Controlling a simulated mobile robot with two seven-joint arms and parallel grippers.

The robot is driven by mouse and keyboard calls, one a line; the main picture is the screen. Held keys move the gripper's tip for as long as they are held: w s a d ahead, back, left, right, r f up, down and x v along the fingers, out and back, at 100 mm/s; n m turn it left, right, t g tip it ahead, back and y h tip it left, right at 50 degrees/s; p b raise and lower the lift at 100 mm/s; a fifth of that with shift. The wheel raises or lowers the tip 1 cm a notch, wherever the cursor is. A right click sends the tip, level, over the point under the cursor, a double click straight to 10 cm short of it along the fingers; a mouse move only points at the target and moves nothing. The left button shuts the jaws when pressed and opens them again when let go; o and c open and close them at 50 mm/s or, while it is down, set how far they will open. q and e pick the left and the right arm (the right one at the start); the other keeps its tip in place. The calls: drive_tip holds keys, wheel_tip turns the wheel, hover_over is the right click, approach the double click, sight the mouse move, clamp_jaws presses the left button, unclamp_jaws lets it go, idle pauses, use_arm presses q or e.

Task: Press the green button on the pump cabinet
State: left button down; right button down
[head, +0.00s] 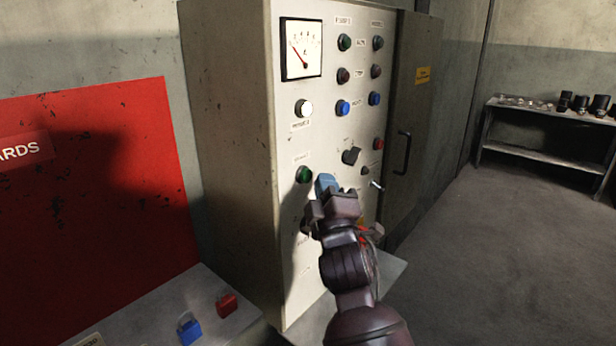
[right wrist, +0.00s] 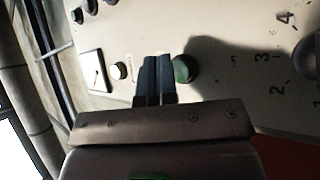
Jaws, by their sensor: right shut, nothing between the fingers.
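The grey pump cabinet (head: 232,120) stands against the wall with its control face toward me. A green button (head: 303,174) sits low on the left of that face under a small label. It also shows in the right wrist view (right wrist: 185,68). My right gripper (head: 326,184) is shut and empty, its blue-grey fingertips just right of this button in the head view. In the right wrist view the fingertips (right wrist: 157,62) appear close beside the button; I cannot tell whether they touch the panel. My left gripper is not in view.
Two more green buttons (head: 345,42) sit at the top of the panel. A white button (head: 303,108) and a gauge (head: 301,49) are above the low green one. A black rotary switch (head: 351,156) is to its right. A ledge with blue (head: 189,329) and red blocks is lower left.

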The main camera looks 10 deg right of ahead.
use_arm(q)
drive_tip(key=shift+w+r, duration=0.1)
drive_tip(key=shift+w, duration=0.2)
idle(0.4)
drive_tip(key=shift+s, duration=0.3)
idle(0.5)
use_arm(e)
drive_tip(key=shift+w+a, duration=0.1)
drive_tip(key=shift+w, duration=0.05)
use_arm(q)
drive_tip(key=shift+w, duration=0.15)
use_arm(e)
drive_tip(key=shift+w+a, duration=0.15)
drive_tip(key=shift+w, duration=0.05)
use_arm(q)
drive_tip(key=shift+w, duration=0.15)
